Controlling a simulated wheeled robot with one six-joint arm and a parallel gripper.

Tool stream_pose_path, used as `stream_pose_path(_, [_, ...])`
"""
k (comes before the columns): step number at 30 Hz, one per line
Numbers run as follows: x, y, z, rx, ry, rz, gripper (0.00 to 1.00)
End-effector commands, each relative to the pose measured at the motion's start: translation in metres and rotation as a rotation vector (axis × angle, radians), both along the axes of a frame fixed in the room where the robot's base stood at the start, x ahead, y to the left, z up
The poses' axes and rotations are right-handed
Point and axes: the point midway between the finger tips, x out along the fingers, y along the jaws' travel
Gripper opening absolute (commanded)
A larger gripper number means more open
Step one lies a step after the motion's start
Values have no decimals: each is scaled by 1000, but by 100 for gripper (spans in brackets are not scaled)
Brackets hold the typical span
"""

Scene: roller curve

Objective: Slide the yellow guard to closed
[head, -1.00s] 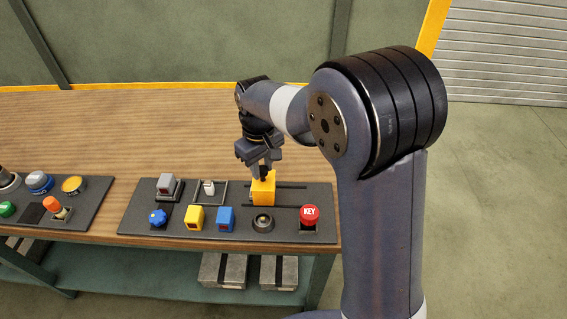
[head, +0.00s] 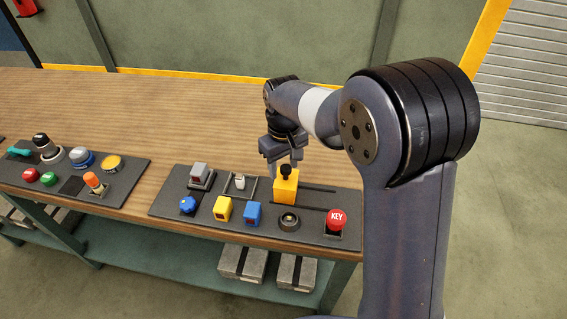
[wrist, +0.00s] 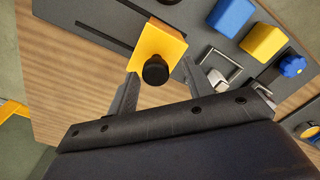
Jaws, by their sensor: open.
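The yellow guard (head: 285,187) is a block with a black knob (head: 286,171) on top. It stands at the left end of the visible dark rail slots (head: 318,189) on the right-hand panel. My gripper (head: 284,166) is open above the guard, its fingers apart on either side of the knob. In the wrist view the yellow guard (wrist: 147,42) and its black knob (wrist: 155,70) show just beyond the gap between my open fingers (wrist: 160,84). Neither finger visibly touches the knob.
On the same panel (head: 165,207), a small lever in a frame (head: 239,183) stands close left of the guard. A blue block (head: 252,214), a yellow block (head: 222,209), a round dark button (head: 289,221) and a red KEY button (head: 337,219) stand in front. The wooden bench behind is clear.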

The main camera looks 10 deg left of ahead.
Motion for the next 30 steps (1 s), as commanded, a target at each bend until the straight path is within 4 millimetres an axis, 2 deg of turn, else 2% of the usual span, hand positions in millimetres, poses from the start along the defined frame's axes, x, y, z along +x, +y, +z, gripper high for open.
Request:
stream_pose_path(5, [1, 0, 16, 2, -4, 0, 49])
stream_pose_path(12, [1, 1, 65, 3, -6, 0, 49])
stream_pose_path(18, [1, 1, 96, 2, -4, 1, 49])
stream_pose_path(23, [0, 1, 107, 1, -1, 1, 49])
stream_pose_path(30, [0, 1, 108, 1, -1, 1, 49])
